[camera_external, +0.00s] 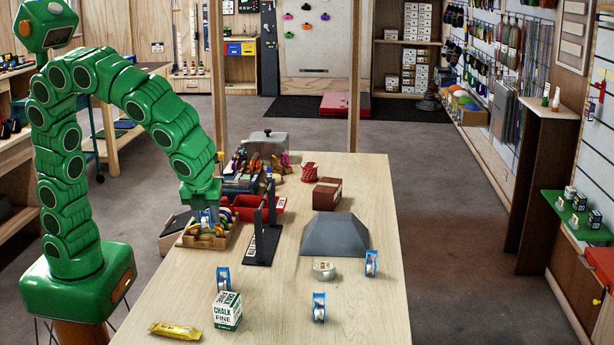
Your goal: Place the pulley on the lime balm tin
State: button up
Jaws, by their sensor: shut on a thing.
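My gripper (207,217) points down over a wooden tray (206,241) of colourful gear at the left of the table. It is shut on a small bluish thing that looks like a pulley; the fingers and tray contents partly hide it. Three other blue-and-silver pulleys stand upright on the table: one at the left (223,279), one near the front (319,307) and one at the right (371,263). A low round silver tin (324,271) sits in front of the grey sloped block. Its lime colour cannot be made out.
A dark upright stand (262,240) is just right of my gripper. A grey sloped block (335,236), brown box (327,194) and red bin (262,205) lie beyond. A chalk box (226,311) and yellow packet (175,330) are at the front.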

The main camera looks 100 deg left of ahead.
jog(key=w+d+r, duration=0.1)
jog(key=w+r, duration=0.1)
jog(key=w, duration=1.5)
send_over(325, 262)
jog(key=d, duration=0.2)
jog(key=f, duration=0.2)
jog(key=shift+m, duration=0.4)
jog(key=shift+f, duration=4.85)
jog(key=shift+f, duration=0.1)
jog(key=o, duration=1.1)
jog(key=v, duration=1.2)
jog(key=shift+s+a, duration=0.1)
jog(key=shift+s, duration=0.1)
